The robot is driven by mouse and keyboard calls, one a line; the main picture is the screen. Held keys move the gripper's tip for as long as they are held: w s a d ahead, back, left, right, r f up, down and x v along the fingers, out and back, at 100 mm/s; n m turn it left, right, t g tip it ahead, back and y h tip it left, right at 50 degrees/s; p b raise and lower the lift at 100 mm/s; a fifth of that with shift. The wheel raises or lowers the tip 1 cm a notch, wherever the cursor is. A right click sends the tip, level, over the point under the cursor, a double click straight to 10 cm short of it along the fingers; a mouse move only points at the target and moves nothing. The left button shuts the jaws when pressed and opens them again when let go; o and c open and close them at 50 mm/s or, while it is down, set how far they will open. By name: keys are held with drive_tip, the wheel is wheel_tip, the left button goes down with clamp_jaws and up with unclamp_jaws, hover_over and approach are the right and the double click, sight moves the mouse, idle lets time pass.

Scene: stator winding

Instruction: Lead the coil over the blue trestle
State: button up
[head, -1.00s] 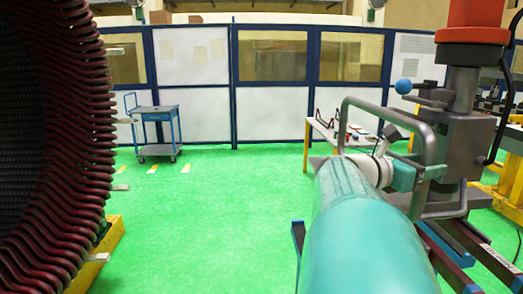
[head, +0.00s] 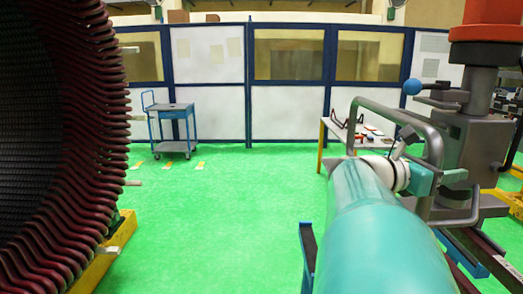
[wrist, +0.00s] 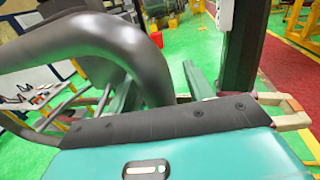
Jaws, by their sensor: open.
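I cannot pick out a single loose coil with certainty; a thick grey bent loop (head: 432,130) stands beside the end of my teal arm, and I cannot tell whether it is the coil. In the wrist view the same kind of grey tube (wrist: 120,40) crosses close in front of my gripper (wrist: 162,92). My gripper is open; teal finger-like parts show behind the tube, and its tips are partly hidden. A narrow dark blue piece (head: 308,250) rises left of my arm; it may be part of the trestle, most of which is hidden.
A large dark-red wound stator (head: 75,150) fills the left side on a yellow base (head: 110,255). A red-topped grey machine (head: 485,120) stands close at right. A table (head: 345,130) and a blue cart (head: 172,125) stand farther back. Green floor between is clear.

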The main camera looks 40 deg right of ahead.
clamp_jaws()
idle(1.4)
idle(0.4)
idle(1.6)
